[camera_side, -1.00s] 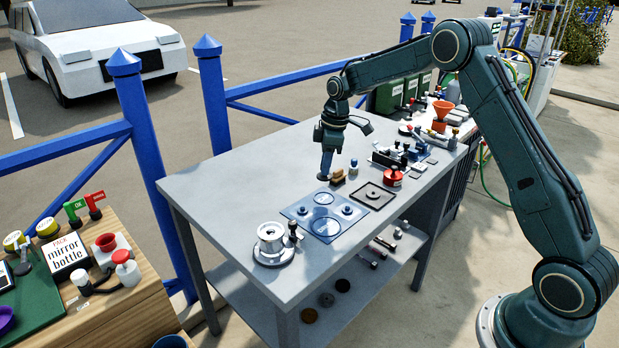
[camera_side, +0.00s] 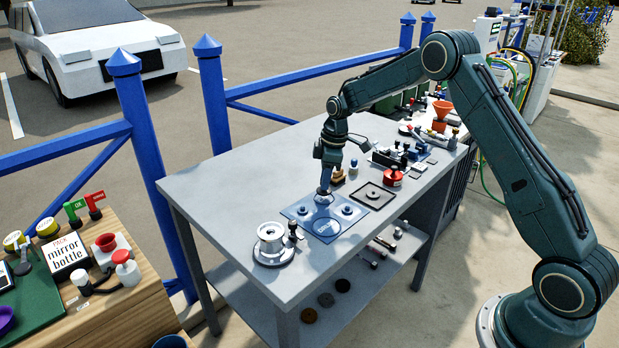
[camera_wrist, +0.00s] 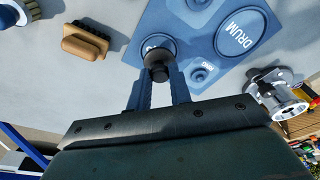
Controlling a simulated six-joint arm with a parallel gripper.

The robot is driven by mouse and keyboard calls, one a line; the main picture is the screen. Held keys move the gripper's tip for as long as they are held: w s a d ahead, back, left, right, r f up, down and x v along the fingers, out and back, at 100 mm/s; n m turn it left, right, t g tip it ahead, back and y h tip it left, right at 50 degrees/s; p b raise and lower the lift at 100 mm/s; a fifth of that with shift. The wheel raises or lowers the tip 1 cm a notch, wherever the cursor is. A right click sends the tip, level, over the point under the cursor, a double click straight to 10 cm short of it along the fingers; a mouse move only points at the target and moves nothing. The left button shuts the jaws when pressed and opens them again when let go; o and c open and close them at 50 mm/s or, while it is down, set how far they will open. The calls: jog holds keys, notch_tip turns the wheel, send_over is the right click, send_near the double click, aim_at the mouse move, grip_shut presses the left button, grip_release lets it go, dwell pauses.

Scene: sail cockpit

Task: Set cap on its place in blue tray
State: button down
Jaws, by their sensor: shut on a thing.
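The cap (camera_wrist: 158,61) is a small dark round piece between the fingertips of my gripper (camera_wrist: 158,80) in the wrist view. My gripper is shut on it. The blue tray (camera_side: 302,207) lies flat on the grey bench, and it also shows in the wrist view (camera_wrist: 185,28). It has a large round place marked DRUM and several smaller round ones. The cap is over a small round place (camera_wrist: 150,43) whose label it partly hides. In the side view my gripper (camera_side: 323,193) is low over the tray's back part. I cannot tell whether the cap touches the tray.
A silver winch drum (camera_side: 271,240) stands at the bench's near end. A wooden brush (camera_wrist: 85,41) lies beside the tray. The bench's left part is clear.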

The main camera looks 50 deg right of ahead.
jog(key=shift+f, duration=0.55)
jog(key=shift+f, duration=0.55)
dwell(1.3)
jog(key=c, duration=1.6)
grip_release()
jog(key=shift+o, duration=0.2)
jog(key=shift+r, duration=0.1)
notch_tip(320, 180, up, 11)
jog(key=s+d, duration=0.1)
jog(key=shift+s, duration=0.1)
